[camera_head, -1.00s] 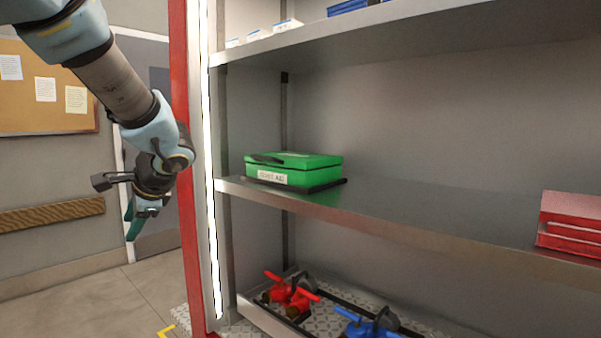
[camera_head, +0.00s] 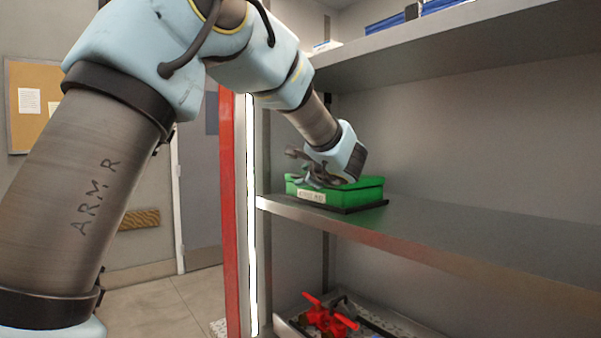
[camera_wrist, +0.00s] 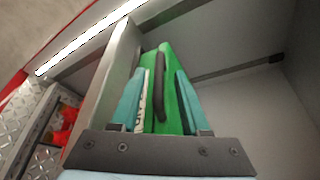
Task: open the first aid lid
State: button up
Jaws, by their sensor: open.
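The green first aid box (camera_head: 367,191) sits on a dark tray on the middle shelf in the head view, with a white label on its front. Its lid looks closed, though my arm hides part of the top. In the wrist view the green lid (camera_wrist: 166,76) lies ahead with its dark handle (camera_wrist: 160,72). My gripper (camera_wrist: 157,85) is open, with one teal finger on each side of the handle. I cannot tell whether the fingers touch the lid.
The middle shelf (camera_head: 450,230) is bare to the right of the box. The upper shelf (camera_head: 430,45) runs above my wrist. A red post (camera_head: 228,200) and a light strip stand left of the opening. Red valve-like parts (camera_head: 328,316) lie in the bottom tray.

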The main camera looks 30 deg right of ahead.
jog(key=shift+p+x, duration=0.35)
jog(key=shift+x, duration=1.4)
jog(key=shift+a, duration=0.1)
grip_shut()
